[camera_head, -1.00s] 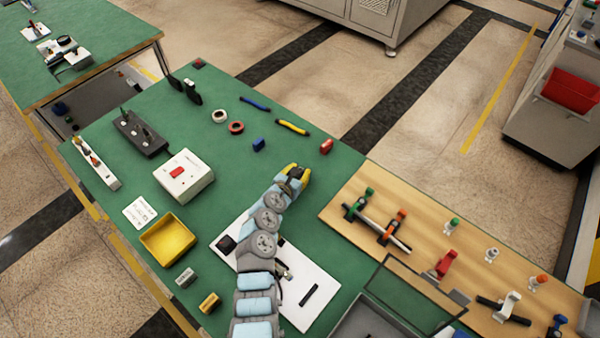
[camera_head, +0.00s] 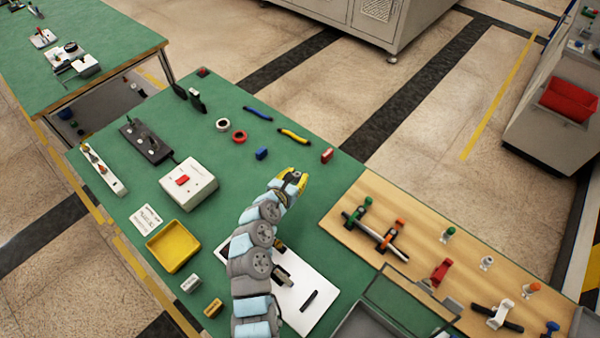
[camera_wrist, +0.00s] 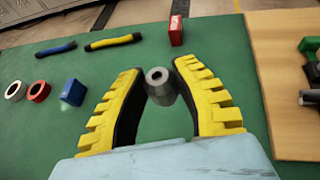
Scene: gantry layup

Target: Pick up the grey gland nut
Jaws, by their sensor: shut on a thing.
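The grey gland nut (camera_wrist: 160,85) is a short grey cylinder with a round hole in its end. In the wrist view it sits between the yellow fingers of my gripper (camera_wrist: 161,90), which are shut on it near their tips. I cannot tell for sure whether it touches the green table. In the head view my gripper (camera_head: 292,182) is over the right part of the green table (camera_head: 225,115), and the nut is hidden there.
A wooden board (camera_head: 345,200) with clamps is at right. A yellow tray (camera_head: 173,246) and white box (camera_head: 188,183) stand left.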

